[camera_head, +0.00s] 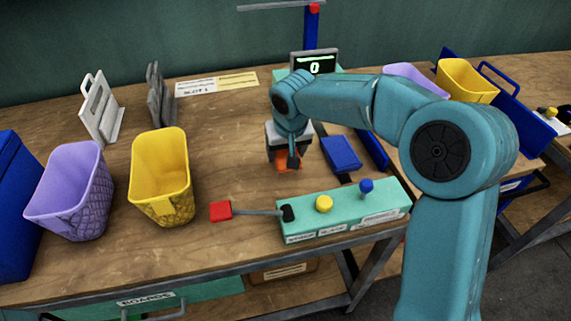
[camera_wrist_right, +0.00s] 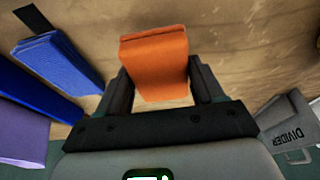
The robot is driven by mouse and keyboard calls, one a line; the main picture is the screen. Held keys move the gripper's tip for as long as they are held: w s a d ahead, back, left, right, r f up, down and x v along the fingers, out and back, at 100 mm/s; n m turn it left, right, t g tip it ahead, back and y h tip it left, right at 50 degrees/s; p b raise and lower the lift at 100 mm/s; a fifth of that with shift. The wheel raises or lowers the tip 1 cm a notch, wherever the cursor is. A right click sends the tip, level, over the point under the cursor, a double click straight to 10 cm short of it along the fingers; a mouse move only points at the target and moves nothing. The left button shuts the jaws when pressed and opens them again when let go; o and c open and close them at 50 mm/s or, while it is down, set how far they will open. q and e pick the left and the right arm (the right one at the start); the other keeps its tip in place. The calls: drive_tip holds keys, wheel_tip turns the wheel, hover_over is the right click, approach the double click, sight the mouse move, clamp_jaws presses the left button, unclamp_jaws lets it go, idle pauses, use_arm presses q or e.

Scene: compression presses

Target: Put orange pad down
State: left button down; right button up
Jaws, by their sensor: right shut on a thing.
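The orange pad (camera_wrist_right: 155,62) is a small block between the two fingers of my right gripper (camera_wrist_right: 160,85) in the right wrist view. The fingers are shut on its sides. In the head view the pad (camera_head: 288,160) shows as a small orange patch under my right gripper (camera_head: 287,157), over the wooden table (camera_head: 240,130) behind the teal control box. I cannot tell whether the pad touches the table. My left gripper is in neither view.
A blue pad (camera_head: 341,153) lies just right of the gripper. The teal control box (camera_head: 345,212) with a red-ended lever (camera_head: 221,211) stands in front. Yellow (camera_head: 160,175) and purple (camera_head: 75,190) bins stand left. Bare table lies between bins and gripper.

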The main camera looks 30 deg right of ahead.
wheel_tip(320, 180, down, 4)
drive_tip(key=shift+f+b, duration=0.1)
drive_tip(key=shift+b, duration=0.2)
drive_tip(key=shift+f+b, duration=0.35)
drive_tip(key=o, duration=0.9)
drive_tip(key=shift+s+a+r, duration=0.1)
drive_tip(key=shift+r, duration=0.05)
drive_tip(key=shift+o, duration=0.2)
